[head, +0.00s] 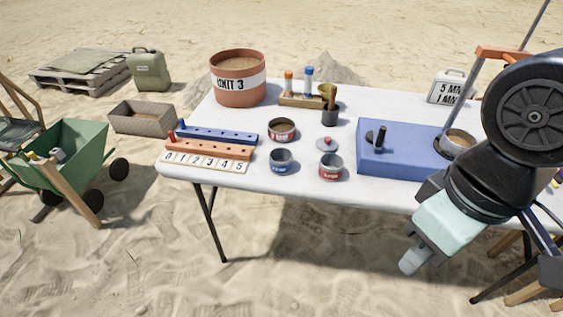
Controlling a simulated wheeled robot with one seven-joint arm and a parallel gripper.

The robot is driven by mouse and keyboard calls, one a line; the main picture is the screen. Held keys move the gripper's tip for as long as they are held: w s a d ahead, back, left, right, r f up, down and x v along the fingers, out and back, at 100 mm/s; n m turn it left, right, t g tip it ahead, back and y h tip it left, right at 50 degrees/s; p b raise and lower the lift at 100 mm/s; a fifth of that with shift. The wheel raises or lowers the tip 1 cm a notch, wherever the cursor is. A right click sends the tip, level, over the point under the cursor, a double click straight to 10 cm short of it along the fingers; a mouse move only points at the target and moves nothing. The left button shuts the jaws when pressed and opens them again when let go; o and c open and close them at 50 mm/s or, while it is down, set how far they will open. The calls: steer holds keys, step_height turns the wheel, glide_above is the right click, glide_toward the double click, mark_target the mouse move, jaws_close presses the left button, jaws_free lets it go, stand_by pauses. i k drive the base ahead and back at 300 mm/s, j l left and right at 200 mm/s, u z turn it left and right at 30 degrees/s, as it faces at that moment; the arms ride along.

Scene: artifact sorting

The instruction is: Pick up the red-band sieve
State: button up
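A small grey round sieve with a red band (330,172) stands upright near the front edge of the white table (228,172). A similar one with a blue band (281,167) stands to its left. Behind them is a round container with a dark red band (282,135), filled with sand. My gripper (412,262) hangs at the lower right, in front of the table edge, pointing down. It is well apart from the red-band sieve and touches nothing that I can see. Its fingers show from the side, so I cannot tell whether they are open.
A blue box (388,158) with a black knob stands right of the sieves. A lidded dish (326,144) and a dark cup (329,117) stand behind. Peg racks (210,151) and a terracotta bucket (238,92) fill the left side. Bare tabletop lies between sieves and box.

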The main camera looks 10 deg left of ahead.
mark_target(280, 129)
steer(key=i+j+u, duration=0.45)
steer(key=i+j, duration=0.85)
steer(key=i, duration=0.1)
